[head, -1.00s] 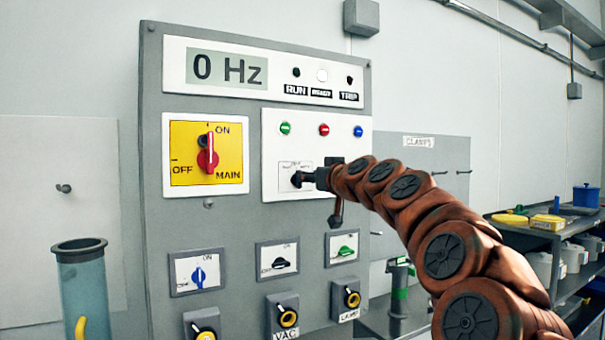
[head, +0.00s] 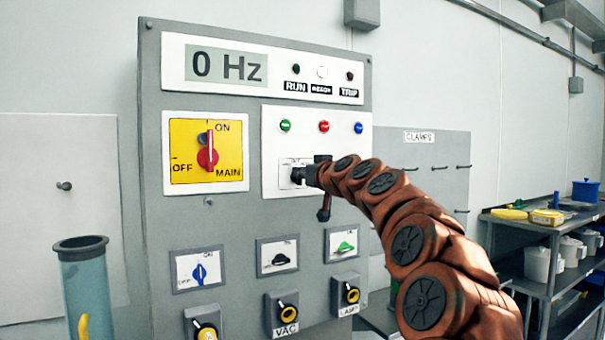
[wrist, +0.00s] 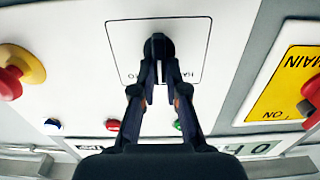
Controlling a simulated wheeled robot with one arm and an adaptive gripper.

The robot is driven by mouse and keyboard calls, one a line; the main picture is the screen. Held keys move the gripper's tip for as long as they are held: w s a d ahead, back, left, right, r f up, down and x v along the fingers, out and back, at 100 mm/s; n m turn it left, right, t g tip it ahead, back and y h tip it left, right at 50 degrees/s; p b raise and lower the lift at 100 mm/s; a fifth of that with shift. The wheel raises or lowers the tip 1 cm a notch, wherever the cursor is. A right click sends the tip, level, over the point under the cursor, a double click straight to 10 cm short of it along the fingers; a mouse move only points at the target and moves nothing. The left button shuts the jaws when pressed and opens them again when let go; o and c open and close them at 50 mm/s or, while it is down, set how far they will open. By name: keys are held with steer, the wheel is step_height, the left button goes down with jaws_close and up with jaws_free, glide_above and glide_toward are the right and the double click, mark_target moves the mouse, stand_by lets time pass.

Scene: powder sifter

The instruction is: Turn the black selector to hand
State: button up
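The black selector (wrist: 160,44) shows in the wrist view on a white, outlined label plate, seen upside down. Its bar points about straight up and down in that view. My gripper (wrist: 159,66) has a finger on each side of the bar, closed on it. Part of the label lettering shows beside the fingers, the rest is covered. In the head view my gripper (head: 307,176) is at the selector's plate (head: 286,165), below the green, red and blue buttons, and mostly hides the selector.
The yellow main switch (head: 180,140) with its red handle is left of the selector. Small blue, black and green switches (head: 277,256) sit lower on the grey panel. A clear cylinder (head: 80,285) stands at lower left, a shelf with containers (head: 545,225) at right.

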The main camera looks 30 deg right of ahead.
jaws_close()
steer(key=shift+f+b, duration=0.15)
steer(key=shift+b, duration=0.55)
steer(key=shift+a+f+n+b, duration=0.1)
steer(key=shift+a+n+b, duration=0.15)
steer(key=shift+n+b, duration=1.9)
steer(key=shift+a+n+b, duration=0.2)
steer(key=shift+n+b, duration=1.55)
steer(key=shift+b, duration=0.75)
steer(key=shift+a+n, duration=0.1)
steer(key=shift+n, duration=0.6)
